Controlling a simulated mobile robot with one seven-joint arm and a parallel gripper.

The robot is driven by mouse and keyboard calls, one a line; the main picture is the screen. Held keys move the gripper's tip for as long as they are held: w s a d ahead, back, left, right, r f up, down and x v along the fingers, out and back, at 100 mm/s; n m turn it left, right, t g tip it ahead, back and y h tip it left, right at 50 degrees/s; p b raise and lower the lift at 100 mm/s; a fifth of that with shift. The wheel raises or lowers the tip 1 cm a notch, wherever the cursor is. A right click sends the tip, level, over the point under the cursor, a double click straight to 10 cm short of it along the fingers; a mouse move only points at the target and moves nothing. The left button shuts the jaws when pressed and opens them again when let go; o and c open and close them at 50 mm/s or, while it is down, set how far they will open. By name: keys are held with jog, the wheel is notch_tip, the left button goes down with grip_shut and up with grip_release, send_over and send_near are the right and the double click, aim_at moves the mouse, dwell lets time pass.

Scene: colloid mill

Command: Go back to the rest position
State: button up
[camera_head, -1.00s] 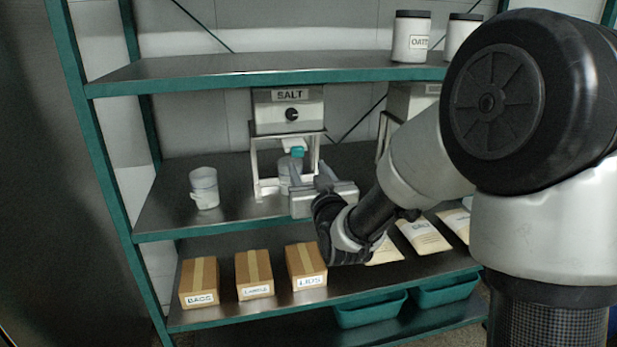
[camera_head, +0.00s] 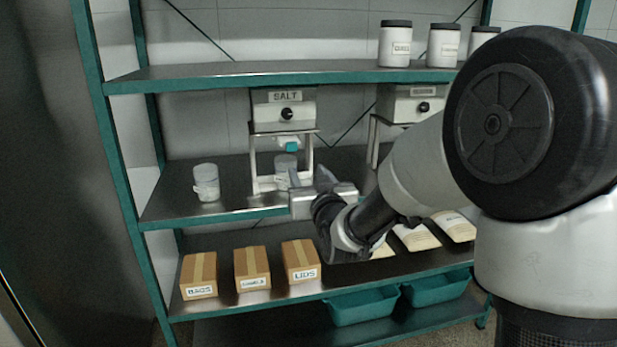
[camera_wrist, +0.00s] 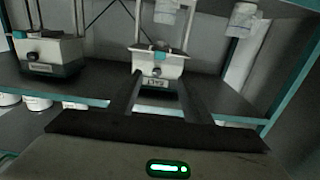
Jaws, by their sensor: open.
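My gripper (camera_head: 307,182) is open and empty in the head view, in front of the middle shelf (camera_head: 165,202). It stands before the SALT dispenser (camera_head: 284,108), a grey box with a black knob and a teal spout on a white stand. A translucent cup (camera_head: 285,165) sits under the spout, apart from my fingers and partly hidden by them. In the wrist view the two dark fingers (camera_wrist: 158,88) are spread with nothing between them, and the SALT dispenser (camera_wrist: 158,62) appears upside down beyond them.
A second dispenser (camera_head: 410,103) stands to the right, partly behind my arm. Another cup (camera_head: 206,182) is at the left of the middle shelf. Cartons (camera_head: 252,268), pale bags (camera_head: 416,237) and teal bins (camera_head: 362,306) are below. Lidded jars (camera_head: 395,43) stand on the top shelf.

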jog(key=s+d+f+m+g+h, duration=0.15)
jog(key=s+d+g, duration=0.35)
jog(key=s, duration=0.7)
jog(key=s+d+f+m+g+h+p, duration=0.1)
jog(key=s+d+g+h, duration=0.15)
jog(key=s+d, duration=0.65)
jog(key=s+d+f+m+g+h, duration=0.1)
jog(key=s+d+g, duration=0.25)
jog(key=s, duration=1.25)
notch_tip(320, 180, up, 14)
jog(key=w+p, duration=0.1)
jog(key=p, duration=1.3)
jog(key=shift+a+r+g, duration=0.25)
jog(key=shift+g, duration=0.15)
